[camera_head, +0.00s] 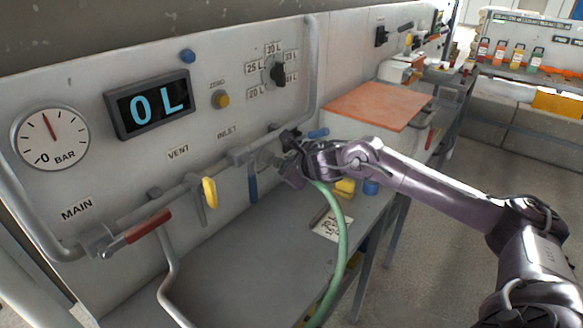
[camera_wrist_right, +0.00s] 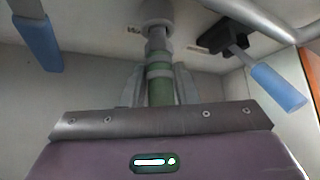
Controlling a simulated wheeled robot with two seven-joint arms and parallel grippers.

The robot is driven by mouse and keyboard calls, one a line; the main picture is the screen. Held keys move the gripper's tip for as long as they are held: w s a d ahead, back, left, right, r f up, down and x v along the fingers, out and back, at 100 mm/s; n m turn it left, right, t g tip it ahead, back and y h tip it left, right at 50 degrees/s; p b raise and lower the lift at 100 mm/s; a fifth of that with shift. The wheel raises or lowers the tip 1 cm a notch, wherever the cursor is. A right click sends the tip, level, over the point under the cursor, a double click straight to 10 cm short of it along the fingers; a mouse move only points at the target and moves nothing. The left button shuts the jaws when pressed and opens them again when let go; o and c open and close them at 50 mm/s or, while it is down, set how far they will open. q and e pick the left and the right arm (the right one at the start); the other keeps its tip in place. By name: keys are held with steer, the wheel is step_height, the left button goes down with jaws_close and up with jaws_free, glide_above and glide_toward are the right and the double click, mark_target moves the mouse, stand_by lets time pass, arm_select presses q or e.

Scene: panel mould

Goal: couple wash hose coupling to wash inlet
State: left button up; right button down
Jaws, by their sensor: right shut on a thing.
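My right gripper (camera_head: 276,161) is at the pipe run on the panel, right of the INLET label. In the right wrist view the gripper (camera_wrist_right: 159,88) has its two fingers closed around the green-banded wash hose coupling (camera_wrist_right: 158,70). The coupling points up, its grey end in line with the round grey wash inlet (camera_wrist_right: 157,13). The two meet or overlap in that view; I cannot tell whether they are locked. The green hose (camera_head: 341,230) hangs from my right gripper over the bench. In the head view the gripper mostly hides the coupling and inlet. My left gripper is not in view.
A blue lever (camera_head: 253,183) and a yellow lever (camera_head: 210,192) hang from the pipe left of my gripper. Another blue handle (camera_wrist_right: 278,87) is close on the right. A red-handled lever (camera_head: 147,227) is farther left. The grey bench (camera_head: 235,265) below is largely clear.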

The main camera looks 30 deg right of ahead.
steer(key=shift+w+a, duration=0.25)
steer(key=shift+w, duration=0.6)
steer(key=c, duration=1.1)
jaws_free()
steer(key=shift+o, duration=0.2)
steer(key=b+v, duration=0.1)
steer(key=v, duration=0.6)
steer(key=shift+s+r, duration=0.2)
steer(key=shift+s, duration=0.1)
steer(key=shift+s, duration=0.1)
